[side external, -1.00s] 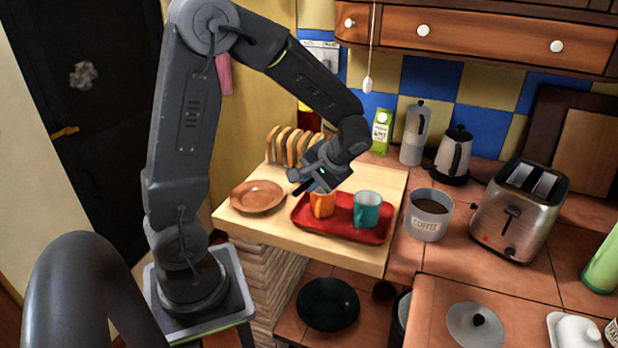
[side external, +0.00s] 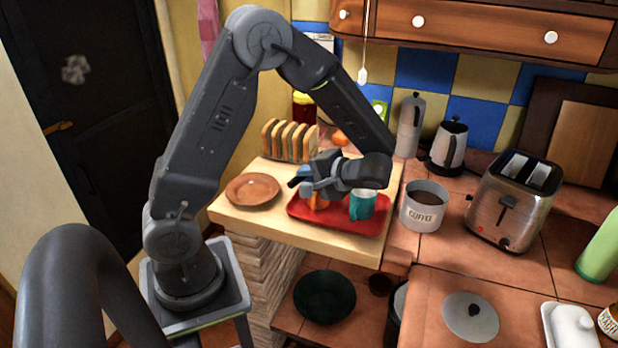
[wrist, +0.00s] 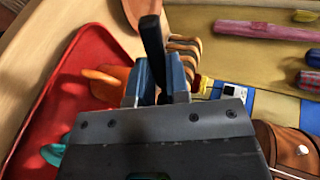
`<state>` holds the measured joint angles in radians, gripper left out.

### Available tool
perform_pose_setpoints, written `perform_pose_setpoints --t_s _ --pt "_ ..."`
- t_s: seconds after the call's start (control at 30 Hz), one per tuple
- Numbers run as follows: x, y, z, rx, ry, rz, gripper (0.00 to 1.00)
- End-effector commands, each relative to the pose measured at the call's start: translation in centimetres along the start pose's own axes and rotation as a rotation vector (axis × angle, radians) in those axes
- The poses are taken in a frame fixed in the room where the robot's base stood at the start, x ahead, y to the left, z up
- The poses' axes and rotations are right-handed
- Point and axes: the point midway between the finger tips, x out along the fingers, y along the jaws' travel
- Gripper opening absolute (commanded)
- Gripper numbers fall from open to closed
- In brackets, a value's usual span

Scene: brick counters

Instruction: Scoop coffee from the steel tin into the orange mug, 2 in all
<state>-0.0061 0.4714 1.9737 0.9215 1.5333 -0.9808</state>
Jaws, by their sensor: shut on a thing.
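The steel tin (side external: 424,211) marked COFFEE stands open on the tiled counter, with dark coffee (side external: 428,197) inside. The orange mug (side external: 319,204) is on the red tray, mostly covered by my gripper in the side view; an orange patch of it shows in the wrist view (wrist: 106,84). My gripper (side external: 310,186) is above and beside the orange mug, shut on a dark handle (wrist: 151,40), probably the scoop's. The handle points away from the jaws. The scoop's bowl is hidden, so I cannot tell what it holds or whether it touches the mug.
A teal mug (side external: 362,206) stands close right of the orange mug on the red tray (side external: 345,227). A brown plate (side external: 253,189) lies to the left, with a rack of toast (side external: 290,140) behind. The toaster (side external: 514,198) stands right of the tin.

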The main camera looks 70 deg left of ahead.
Motion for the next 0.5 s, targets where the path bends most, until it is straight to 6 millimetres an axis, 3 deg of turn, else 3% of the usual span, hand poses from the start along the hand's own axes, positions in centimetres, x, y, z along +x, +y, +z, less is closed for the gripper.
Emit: perform_pose_setpoints --t_s 0.5 --pt "-0.2 -3.2 -0.1 -0.006 -0.029 0.682 0.0"
